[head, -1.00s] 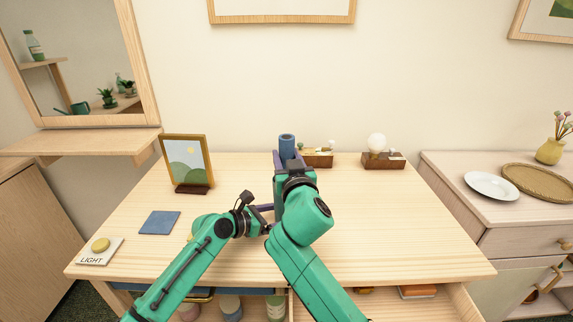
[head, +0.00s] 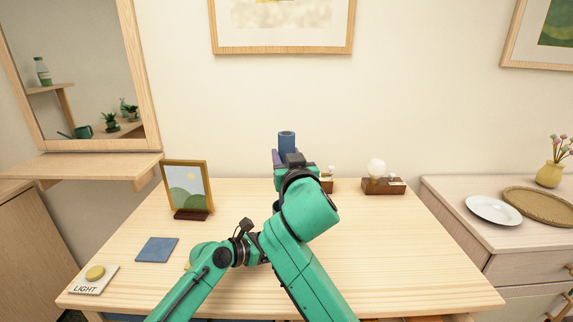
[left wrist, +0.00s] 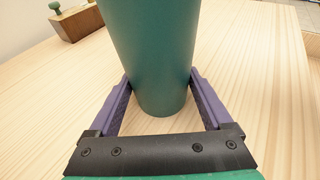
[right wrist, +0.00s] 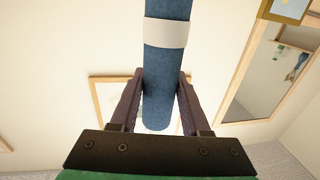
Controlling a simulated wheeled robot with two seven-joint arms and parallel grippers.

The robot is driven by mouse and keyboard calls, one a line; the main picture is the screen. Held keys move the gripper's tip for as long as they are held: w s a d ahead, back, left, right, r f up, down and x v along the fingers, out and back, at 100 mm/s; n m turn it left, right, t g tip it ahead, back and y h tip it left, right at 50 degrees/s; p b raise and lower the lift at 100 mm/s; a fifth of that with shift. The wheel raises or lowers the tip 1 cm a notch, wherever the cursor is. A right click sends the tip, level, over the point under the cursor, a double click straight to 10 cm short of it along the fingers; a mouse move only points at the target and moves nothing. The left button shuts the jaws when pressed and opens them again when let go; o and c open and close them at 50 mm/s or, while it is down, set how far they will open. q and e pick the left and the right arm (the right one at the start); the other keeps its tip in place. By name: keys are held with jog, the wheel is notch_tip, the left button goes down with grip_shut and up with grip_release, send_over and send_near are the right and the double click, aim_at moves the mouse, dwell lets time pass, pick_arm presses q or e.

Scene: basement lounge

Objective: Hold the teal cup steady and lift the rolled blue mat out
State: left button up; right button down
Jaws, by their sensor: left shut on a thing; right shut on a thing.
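The teal cup (left wrist: 152,45) stands upright on the wooden desk in the left wrist view, its rim out of frame. My left gripper (left wrist: 160,76) is shut on the cup, a purple finger on each side. In the head view the cup and left fingers are hidden behind my right arm. The rolled blue mat (head: 286,142) shows its top end above my right gripper (head: 286,156). In the right wrist view the mat (right wrist: 160,100), with a pale band, sits between the right gripper's fingers (right wrist: 160,76), which are shut on it. Its other end is out of frame.
A picture frame (head: 187,187), a blue square (head: 157,249) and a LIGHT button plate (head: 94,280) are on the desk's left. A wooden block with a round bulb (head: 377,170) stands at the back right. The desk's right side (head: 410,245) is clear.

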aim_at(286, 133)
jog(key=shift+r, duration=2.9)
pick_arm(q)
jog(key=o, duration=1)
